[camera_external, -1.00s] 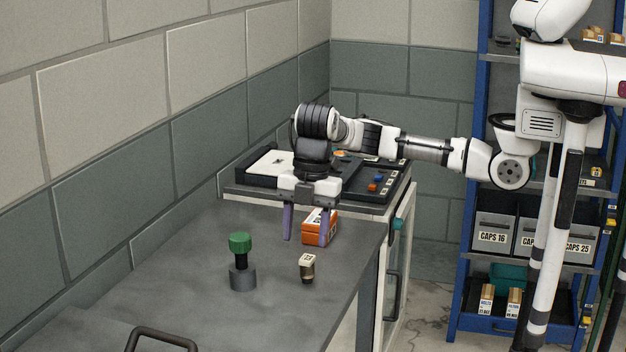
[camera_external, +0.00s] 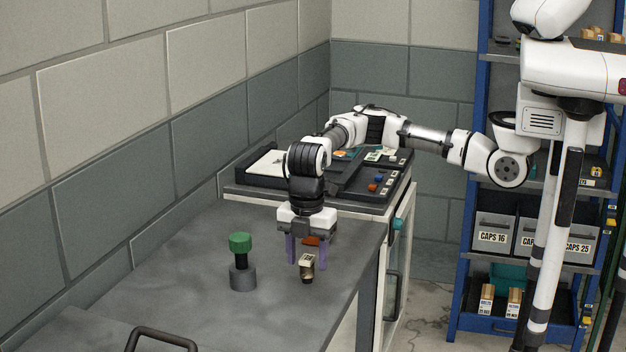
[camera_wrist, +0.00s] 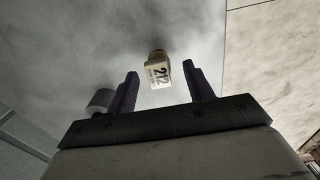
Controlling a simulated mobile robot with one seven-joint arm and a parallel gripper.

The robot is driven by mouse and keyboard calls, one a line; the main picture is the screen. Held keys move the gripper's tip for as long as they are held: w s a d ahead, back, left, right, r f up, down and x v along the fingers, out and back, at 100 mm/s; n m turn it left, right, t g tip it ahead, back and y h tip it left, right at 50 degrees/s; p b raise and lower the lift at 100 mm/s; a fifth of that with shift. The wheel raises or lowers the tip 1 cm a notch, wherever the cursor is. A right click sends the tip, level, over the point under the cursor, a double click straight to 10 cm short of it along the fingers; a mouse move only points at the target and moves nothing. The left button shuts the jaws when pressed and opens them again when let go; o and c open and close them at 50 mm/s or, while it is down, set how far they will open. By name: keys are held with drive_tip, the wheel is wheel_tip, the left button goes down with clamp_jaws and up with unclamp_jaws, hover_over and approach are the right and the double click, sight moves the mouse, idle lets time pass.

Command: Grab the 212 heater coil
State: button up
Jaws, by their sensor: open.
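The 212 heater coil (camera_external: 307,268) is a small beige and dark piece standing on the grey table near its right edge. In the wrist view the coil (camera_wrist: 158,72) shows a pale label reading 212. My gripper (camera_external: 305,262) is open, its purple fingers above and just behind the coil in the outside view. In the wrist view my gripper (camera_wrist: 160,84) has one finger on each side of the coil, with gaps on both sides. The coil is not held.
A green-topped dark post on a grey round base (camera_external: 243,278) stands left of the coil. Black trays (camera_external: 350,185) lie on the cabinet behind. The table's (camera_external: 200,290) front left is mostly clear.

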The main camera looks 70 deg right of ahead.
sight(307, 258)
drive_tip(key=shift+d+f+p, duration=0.15)
drive_tip(key=shift+f+p, duration=0.15)
drive_tip(key=shift+f, duration=1.5)
clamp_jaws()
